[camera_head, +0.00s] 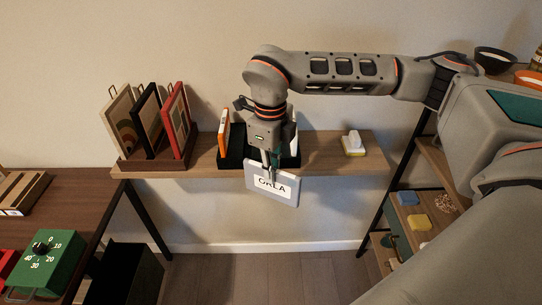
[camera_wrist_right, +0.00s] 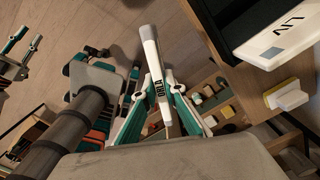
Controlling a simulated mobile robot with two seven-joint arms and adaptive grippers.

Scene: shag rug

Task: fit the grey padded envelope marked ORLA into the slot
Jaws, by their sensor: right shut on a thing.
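The grey padded envelope marked ORLA (camera_head: 286,196) hangs in front of the wall shelf's front edge, its label facing the head camera. My right gripper (camera_head: 270,168) is shut on its upper edge. In the right wrist view the envelope (camera_wrist_right: 152,60) shows nearly edge-on between the fingers (camera_wrist_right: 163,100). A black holder (camera_head: 232,161) stands on the shelf behind it, apart from the envelope. It holds an orange-edged item (camera_head: 223,130) and a white envelope marked LIV (camera_wrist_right: 285,38). My arm and the envelope hide the holder's middle. My left gripper (camera_wrist_right: 20,56) appears open and empty in the right wrist view.
A brown rack with several picture frames (camera_head: 176,122) stands left on the shelf (camera_head: 330,163). A white and yellow block (camera_head: 353,144) sits right of the holder. A side rack (camera_head: 408,215) stands at right, and a table with a green timer (camera_head: 45,265) at left.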

